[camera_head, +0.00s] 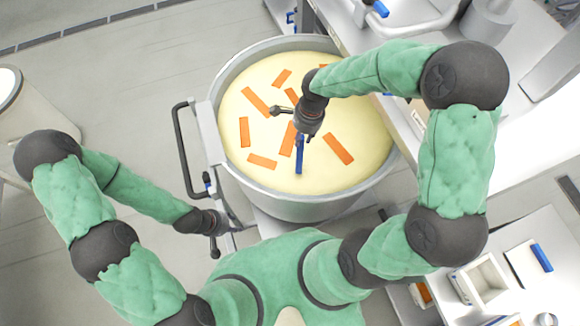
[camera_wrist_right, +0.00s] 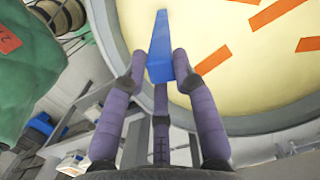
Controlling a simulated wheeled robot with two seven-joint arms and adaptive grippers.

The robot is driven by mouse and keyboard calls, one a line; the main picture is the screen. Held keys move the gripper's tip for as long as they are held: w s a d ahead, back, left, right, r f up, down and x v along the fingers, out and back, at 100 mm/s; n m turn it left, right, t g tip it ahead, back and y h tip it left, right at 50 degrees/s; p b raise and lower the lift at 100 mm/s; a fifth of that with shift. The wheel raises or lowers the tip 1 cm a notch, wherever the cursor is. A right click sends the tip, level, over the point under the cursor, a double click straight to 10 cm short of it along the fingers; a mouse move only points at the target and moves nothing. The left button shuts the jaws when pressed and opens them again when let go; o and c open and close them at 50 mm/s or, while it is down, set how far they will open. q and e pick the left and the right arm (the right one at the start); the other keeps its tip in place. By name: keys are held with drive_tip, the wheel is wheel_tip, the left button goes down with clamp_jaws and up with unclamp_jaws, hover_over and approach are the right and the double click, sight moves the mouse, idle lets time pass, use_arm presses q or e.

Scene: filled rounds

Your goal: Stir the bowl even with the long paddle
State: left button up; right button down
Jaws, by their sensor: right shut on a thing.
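The bowl (camera_head: 290,208) is a large round metal vessel full of pale yellow mass (camera_head: 345,178). Several flat orange strips (camera_head: 338,148) lie scattered on the mass; the bowl also shows in the right wrist view (camera_wrist_right: 110,28). My right gripper (camera_head: 303,132) is over the bowl, shut on the blue paddle (camera_head: 299,158). In the right wrist view its fingers (camera_wrist_right: 160,72) close around the near end of the paddle (camera_wrist_right: 160,48). I cannot tell how deep the paddle's far end sits. My left gripper (camera_head: 218,232) is low beside the bowl's lower left side; its fingers are unclear.
A dark bar handle (camera_head: 180,150) stands at the bowl's left. A counter (camera_head: 400,130) runs close along the bowl's right. A white open box (camera_head: 485,280) is on a surface at the lower right. The floor (camera_head: 120,75) at the upper left is clear.

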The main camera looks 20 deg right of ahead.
drive_tip(key=w+d, duration=0.7)
drive_tip(key=w, duration=0.2)
drive_tip(key=w+a, duration=0.7)
drive_tip(key=w, duration=0.2)
drive_tip(key=s, duration=0.9)
drive_tip(key=shift+b, duration=0.35)
